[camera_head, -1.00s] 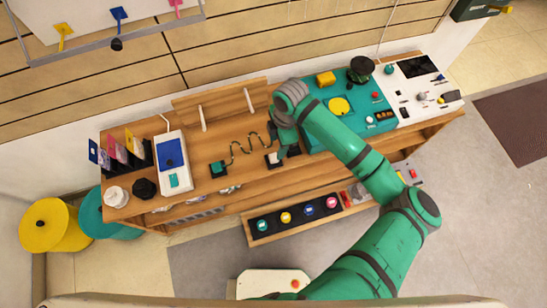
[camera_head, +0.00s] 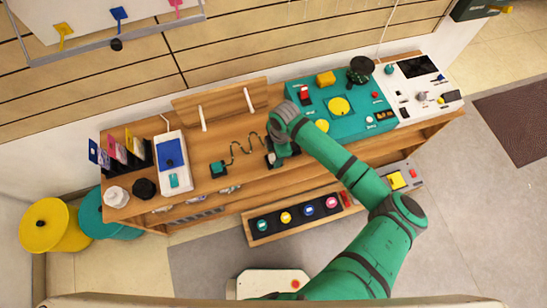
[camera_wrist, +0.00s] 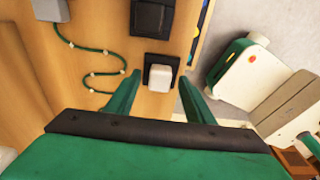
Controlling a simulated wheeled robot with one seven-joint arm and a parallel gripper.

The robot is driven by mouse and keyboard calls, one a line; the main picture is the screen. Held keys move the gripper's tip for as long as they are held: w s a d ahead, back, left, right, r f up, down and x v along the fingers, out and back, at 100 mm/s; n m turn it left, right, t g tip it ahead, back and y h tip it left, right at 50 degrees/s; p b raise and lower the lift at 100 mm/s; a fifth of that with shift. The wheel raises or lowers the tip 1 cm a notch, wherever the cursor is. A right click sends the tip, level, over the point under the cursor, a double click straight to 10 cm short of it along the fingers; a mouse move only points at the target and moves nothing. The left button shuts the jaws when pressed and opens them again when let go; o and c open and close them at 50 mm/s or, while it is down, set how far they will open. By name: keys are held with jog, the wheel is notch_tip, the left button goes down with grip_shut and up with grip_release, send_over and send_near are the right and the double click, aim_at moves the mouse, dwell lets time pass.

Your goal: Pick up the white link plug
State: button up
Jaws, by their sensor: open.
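The white link plug (camera_wrist: 160,77) is a small white block with rounded edges, seated on a black square base (camera_wrist: 159,60) on the wooden bench. My gripper (camera_wrist: 159,77) is open, with one green finger on each side of the plug in the wrist view. Gaps show between the plug and both fingers, and I cannot tell how far above it they are. In the head view my gripper (camera_head: 279,156) is over the middle of the bench and mostly hides the plug.
A grey-black box (camera_wrist: 153,18) sits just beyond the plug. A teal panel (camera_head: 350,122) with buttons lies to the right on the bench (camera_head: 240,195). A tray (camera_head: 255,237) of coloured discs is below.

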jog(key=c, duration=1.1)
jog(key=shift+r, duration=0.1)
